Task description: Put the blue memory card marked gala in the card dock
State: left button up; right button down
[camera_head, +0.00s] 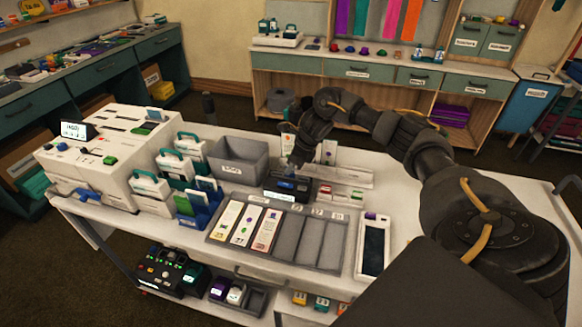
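My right arm reaches in from the right, and my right gripper (294,164) points down just above a small dark box (290,188) with a slot-like top, which looks like the card dock. A small blue piece (287,184) shows at the box's top, directly under the gripper. It may be the blue memory card, but I cannot read a gala mark on it. The fingers are too small and dark to tell whether they are open or hold anything. My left gripper is not in view.
A grey tray (337,268) with several tall cards and empty slots lies in front of the box. A grey bin (238,158) and blue rack (199,222) stand to the left. A white phone-like tablet (373,246) lies right. The table's right part is mostly covered by my arm.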

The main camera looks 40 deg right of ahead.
jog(key=shift+f, duration=0.3)
jog(key=c, duration=1.5)
grip_release()
jog(key=shift+c, duration=0.2)
jog(key=b+v, duration=0.1)
jog(key=v, duration=0.5)
jog(key=shift+d+b, duration=0.1)
jog(key=shift+b, duration=0.3)
jog(key=shift+p+v, duration=0.35)
jog(key=shift+v, duration=2.1)
